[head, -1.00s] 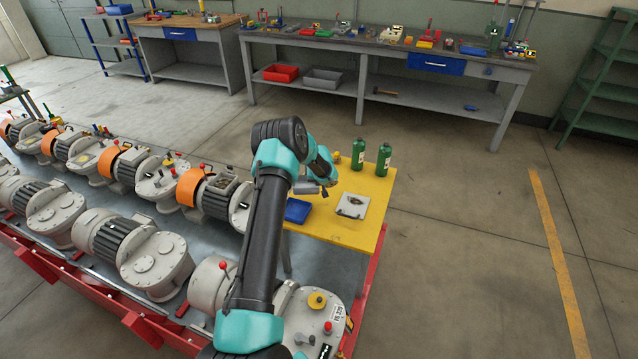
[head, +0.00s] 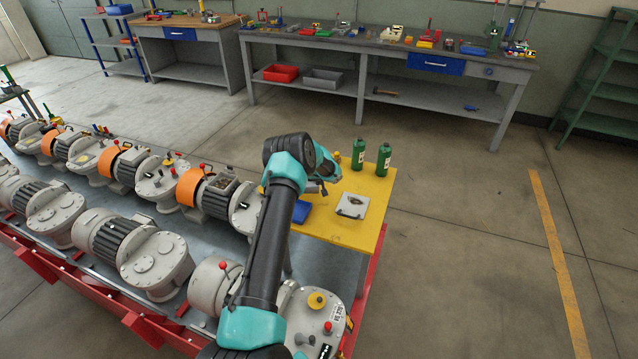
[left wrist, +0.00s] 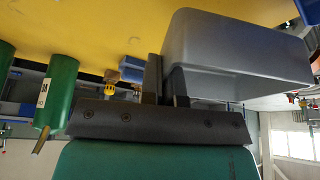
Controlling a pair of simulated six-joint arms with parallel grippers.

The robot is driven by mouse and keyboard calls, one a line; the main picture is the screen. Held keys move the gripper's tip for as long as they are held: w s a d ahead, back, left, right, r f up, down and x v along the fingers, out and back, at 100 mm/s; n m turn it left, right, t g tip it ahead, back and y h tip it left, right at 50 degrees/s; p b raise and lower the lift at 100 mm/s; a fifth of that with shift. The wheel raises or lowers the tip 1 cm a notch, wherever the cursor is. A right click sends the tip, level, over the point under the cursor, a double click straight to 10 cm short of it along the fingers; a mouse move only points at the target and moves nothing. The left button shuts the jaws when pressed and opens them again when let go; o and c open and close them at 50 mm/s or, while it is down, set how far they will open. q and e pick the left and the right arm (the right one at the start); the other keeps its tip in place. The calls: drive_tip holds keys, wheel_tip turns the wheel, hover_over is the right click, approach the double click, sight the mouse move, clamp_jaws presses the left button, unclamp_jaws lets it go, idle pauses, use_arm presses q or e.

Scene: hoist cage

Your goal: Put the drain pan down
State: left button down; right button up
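The grey drain pan (left wrist: 235,55) fills the upper right of the left wrist view, which looks upside down. My left gripper (left wrist: 166,88) has one finger on each side of the pan's near wall and appears shut on it. In the head view the left gripper (head: 324,188) is over the yellow table (head: 335,232), and my arm hides most of the pan there. I cannot tell whether the pan touches the table top. My right gripper is not in view.
A blue tray (head: 300,213) and a light square plate with a dark patch (head: 352,205) are in front. Grey machines (head: 155,258) line the left. Right of the plate is bare table.

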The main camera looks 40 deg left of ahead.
use_arm(q)
drive_tip(key=shift+f, duration=0.55)
drive_tip(key=shift+f, duration=0.5)
drive_tip(key=c, duration=1.4)
unclamp_jaws()
drive_tip(key=shift+o, duration=0.2)
drive_tip(key=shift+r, duration=0.65)
drive_tip(key=v, duration=1.1)
drive_tip(key=shift+s+r, duration=0.1)
drive_tip(key=shift+r, duration=0.25)
